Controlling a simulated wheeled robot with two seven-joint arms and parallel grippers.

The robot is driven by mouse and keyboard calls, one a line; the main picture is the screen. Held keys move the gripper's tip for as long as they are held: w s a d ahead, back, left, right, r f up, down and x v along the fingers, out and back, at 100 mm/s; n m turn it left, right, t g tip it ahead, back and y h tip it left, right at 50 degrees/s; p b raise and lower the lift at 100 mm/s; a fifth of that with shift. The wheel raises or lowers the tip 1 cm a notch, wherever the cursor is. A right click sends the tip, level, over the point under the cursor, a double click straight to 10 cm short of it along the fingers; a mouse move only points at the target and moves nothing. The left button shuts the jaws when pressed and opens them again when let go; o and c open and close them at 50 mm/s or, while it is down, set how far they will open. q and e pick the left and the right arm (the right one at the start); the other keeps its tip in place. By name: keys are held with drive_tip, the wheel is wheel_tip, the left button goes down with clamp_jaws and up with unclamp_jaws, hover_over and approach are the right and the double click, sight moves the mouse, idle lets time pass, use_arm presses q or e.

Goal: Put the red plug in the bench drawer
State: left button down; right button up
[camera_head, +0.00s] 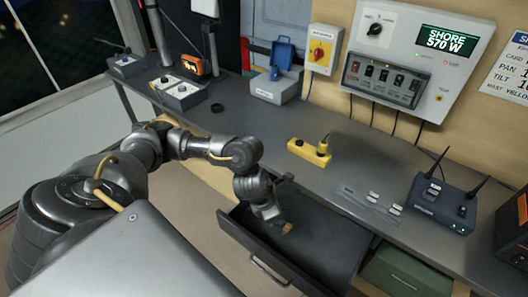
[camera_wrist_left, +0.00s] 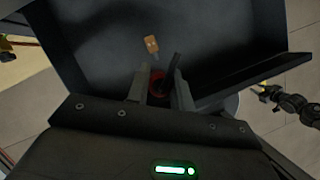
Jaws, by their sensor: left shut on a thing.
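My left gripper (camera_head: 272,216) reaches down into the open bench drawer (camera_head: 318,250), in the head view. In the left wrist view its fingers (camera_wrist_left: 160,88) are shut on the red plug (camera_wrist_left: 158,86), with only a dark red part showing between them. The drawer (camera_wrist_left: 215,35) has a dark interior, and the plug is over or inside it; I cannot tell whether it touches the floor. A small tan-orange item (camera_wrist_left: 152,44) lies in the drawer just beyond the fingertips; it also shows in the head view (camera_head: 287,227). My right gripper is not seen.
A yellow power strip (camera_head: 309,152) with a plug in it stands on the grey bench (camera_head: 240,120) above the drawer. A dark router (camera_head: 440,205) with antennas and several small pale pieces sit to its right. A green box (camera_head: 405,272) is below the bench, right of the drawer.

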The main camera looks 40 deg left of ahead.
use_arm(q)
drive_tip(key=a+f, duration=0.2)
drive_tip(key=w+a+f, duration=0.1)
drive_tip(key=a+f, duration=0.1)
drive_tip(key=a, duration=0.1)
drive_tip(key=a+f, duration=0.2)
drive_tip(key=a, duration=0.1)
drive_tip(key=shift+w+f+b, duration=0.25)
drive_tip(key=shift+f+b, duration=0.1)
drive_tip(key=shift+f, duration=0.05)
drive_tip(key=f, duration=0.3)
drive_tip(key=shift+a, duration=0.4)
drive_tip(key=shift+w+f, duration=0.1)
drive_tip(key=shift+f, duration=0.4)
drive_tip(key=c, duration=1.2)
unclamp_jaws()
drive_tip(key=shift+c, duration=0.2)
